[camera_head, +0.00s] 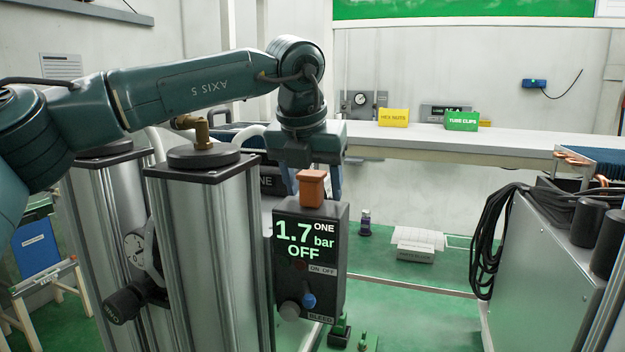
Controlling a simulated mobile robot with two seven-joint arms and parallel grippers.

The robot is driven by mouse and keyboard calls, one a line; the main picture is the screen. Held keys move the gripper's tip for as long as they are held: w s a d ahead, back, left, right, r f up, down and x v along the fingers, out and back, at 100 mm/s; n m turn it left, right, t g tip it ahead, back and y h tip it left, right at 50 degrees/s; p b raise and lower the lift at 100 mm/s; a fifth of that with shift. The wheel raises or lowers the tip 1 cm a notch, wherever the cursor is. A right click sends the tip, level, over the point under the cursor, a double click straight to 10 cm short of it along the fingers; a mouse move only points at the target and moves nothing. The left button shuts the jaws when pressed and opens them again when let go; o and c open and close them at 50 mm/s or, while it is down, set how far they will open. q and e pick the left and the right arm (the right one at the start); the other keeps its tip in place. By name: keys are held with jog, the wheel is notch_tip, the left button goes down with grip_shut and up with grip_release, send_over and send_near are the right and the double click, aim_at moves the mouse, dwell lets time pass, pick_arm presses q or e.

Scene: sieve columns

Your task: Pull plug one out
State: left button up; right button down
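Plug one appears as an orange-brown plug (312,188) standing upright in the top of the dark control box (310,262). The box display reads "ONE", "1.7 bar" and "OFF". My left gripper (312,178) hangs pointing down directly over the plug. Its fingers are spread to either side of the plug, with the plug between them; a gap shows at the sides, so it looks open. The gripper's body hides the space just above the plug. My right gripper is not in view.
Two metal columns (205,250) stand left of the box. A blue knob (308,300) and a grey knob (289,311) sit on the box front. A bench (450,140) runs behind. A metal cabinet (545,270) with black cables (488,235) stands at right.

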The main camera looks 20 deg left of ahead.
pick_arm(q)
jog(key=c, duration=0.9)
jog(key=o, duration=0.3)
jog(key=c, duration=0.4)
jog(key=shift+r, duration=0.1)
